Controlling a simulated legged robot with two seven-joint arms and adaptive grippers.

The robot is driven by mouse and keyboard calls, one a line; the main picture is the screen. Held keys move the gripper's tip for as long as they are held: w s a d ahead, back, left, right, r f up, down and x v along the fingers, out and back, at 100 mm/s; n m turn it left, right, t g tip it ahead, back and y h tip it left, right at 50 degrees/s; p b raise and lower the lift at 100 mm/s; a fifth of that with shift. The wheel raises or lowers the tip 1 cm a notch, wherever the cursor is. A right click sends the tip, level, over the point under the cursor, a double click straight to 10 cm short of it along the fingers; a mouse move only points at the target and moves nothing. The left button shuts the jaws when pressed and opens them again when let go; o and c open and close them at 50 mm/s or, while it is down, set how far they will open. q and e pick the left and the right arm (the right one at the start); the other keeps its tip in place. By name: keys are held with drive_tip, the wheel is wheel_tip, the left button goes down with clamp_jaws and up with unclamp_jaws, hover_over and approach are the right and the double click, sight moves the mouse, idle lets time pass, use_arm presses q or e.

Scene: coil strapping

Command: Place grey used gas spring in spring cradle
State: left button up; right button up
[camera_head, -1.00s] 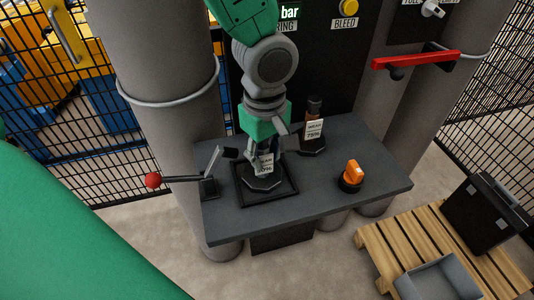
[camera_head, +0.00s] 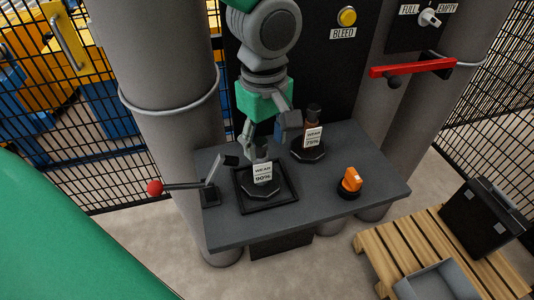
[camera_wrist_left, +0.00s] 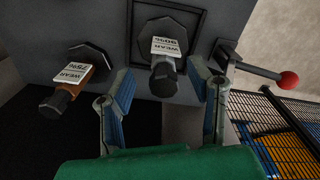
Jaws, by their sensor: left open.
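The grey gas spring (camera_head: 261,154) stands upright on an octagonal dark base inside a black square frame (camera_head: 283,203) on the grey table. Its white tag reads WEAR 90%. My left gripper (camera_head: 266,140) is open and empty above it, fingers spread to either side of its top. In the left wrist view, the grey spring (camera_wrist_left: 163,78) shows between the two open fingers (camera_wrist_left: 162,88), apart from both. I cannot tell for sure which part is the spring cradle; the square frame may be it. My right gripper is not in view.
A brown spring (camera_head: 313,115) tagged WEAR 75% stands on its own base behind right. A lever with a red ball (camera_head: 155,188) is left of the frame. An orange knob (camera_head: 351,180) sits at the table's right. A pallet (camera_head: 395,245) holds a black case (camera_head: 484,218) and grey bin (camera_head: 440,281).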

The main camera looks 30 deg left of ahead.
use_arm(q)
wheel_tip(320, 180, up, 6)
drive_tip(key=shift+d+p, duration=0.25)
drive_tip(key=shift+p, duration=0.1)
drive_tip(key=shift+a, duration=0.15)
